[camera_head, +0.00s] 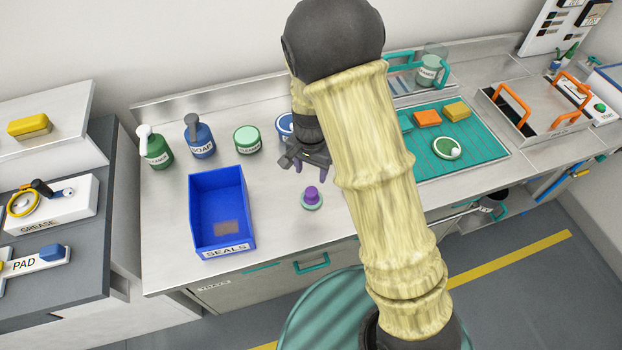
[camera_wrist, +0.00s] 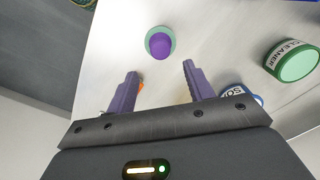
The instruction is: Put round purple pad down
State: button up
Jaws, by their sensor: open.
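The round pad (camera_head: 312,199) has a purple knob on a pale green round base. It stands upright on the steel worktop, to the right of the blue SEALS bin. In the wrist view the pad (camera_wrist: 159,43) lies beyond the fingertips, roughly centred between them. My gripper (camera_head: 298,160) is above the worktop, behind the pad in the head view.
The blue SEALS bin (camera_head: 221,246) stands left of the pad. Bottles (camera_head: 200,137) and a green cleaner tub (camera_head: 247,139) stand behind. A teal tray (camera_head: 480,150) with coloured blocks lies to the right. Bare worktop surrounds the pad.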

jog(key=shift+r, duration=0.4)
dwell(0.4)
jog(key=s+d+r+n+t, duration=0.2)
jog(key=s+d+r+n, duration=0.3)
jog(key=s+d+r, duration=0.6)
jog(key=s+d, duration=0.1)
jog(key=d, duration=0.1)
jog(key=shift+s+d+r+n+t, duration=0.15)
jog(key=shift+d+n+t, duration=0.15)
jog(key=shift+d+n, duration=0.1)
jog(key=shift+o, duration=0.6)
